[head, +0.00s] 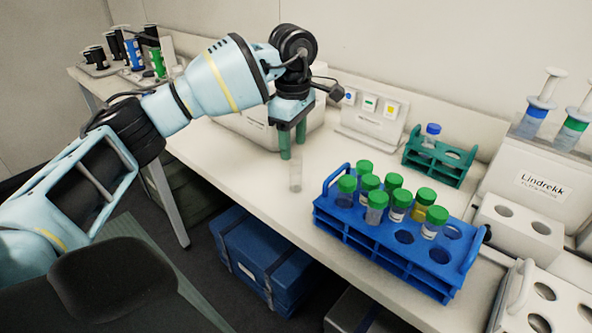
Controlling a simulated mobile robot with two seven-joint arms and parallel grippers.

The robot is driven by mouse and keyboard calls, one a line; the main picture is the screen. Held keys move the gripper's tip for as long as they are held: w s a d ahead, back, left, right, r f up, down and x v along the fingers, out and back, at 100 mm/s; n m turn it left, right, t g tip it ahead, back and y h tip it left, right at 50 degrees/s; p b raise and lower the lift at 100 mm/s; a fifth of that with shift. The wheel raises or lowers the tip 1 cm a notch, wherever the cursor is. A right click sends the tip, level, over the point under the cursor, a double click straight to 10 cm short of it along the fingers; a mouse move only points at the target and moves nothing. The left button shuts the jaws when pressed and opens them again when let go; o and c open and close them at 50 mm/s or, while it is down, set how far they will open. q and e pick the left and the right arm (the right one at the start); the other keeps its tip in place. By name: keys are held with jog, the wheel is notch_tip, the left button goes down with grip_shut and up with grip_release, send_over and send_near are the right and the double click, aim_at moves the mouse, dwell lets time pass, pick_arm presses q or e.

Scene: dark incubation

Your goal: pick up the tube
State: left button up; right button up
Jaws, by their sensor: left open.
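My left gripper (292,150) points down over the bench, with its two green fingers apart. A clear, uncapped-looking tube (296,175) is upright just below and between the fingertips; its upper end is hard to make out, and I cannot tell whether the fingers touch it. Several green-capped tubes (376,206) stand in the blue rack (385,256) to the right. A blue-capped tube (431,134) stands in the small green rack (440,165) behind. My right gripper is out of view.
A white box (243,128) is behind my left gripper, with a panel of coloured buttons (369,112) beside it. A Lindrekk device (538,180) and white holed blocks (515,232) fill the right. Blue crates (262,258) are under the bench (232,165).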

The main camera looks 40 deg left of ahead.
aim_at(295, 149)
pick_arm(q)
jog(key=shift+w+d+f, duration=0.1)
jog(key=shift+d+f, duration=0.05)
jog(key=shift+f, duration=2.2)
jog(key=c, duration=1)
jog(key=shift+c, duration=0.2)
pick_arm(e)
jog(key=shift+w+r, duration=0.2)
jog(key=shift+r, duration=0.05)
pick_arm(q)
jog(key=shift+r, duration=0.2)
jog(key=shift+r, duration=0.25)
notch_tip(295, 149, up, 3)
jog(key=shift+f, duration=0.1)
jog(key=s+a+r+b, duration=0.1)
jog(key=s, duration=1.5)
jog(key=shift+r, duration=0.2)
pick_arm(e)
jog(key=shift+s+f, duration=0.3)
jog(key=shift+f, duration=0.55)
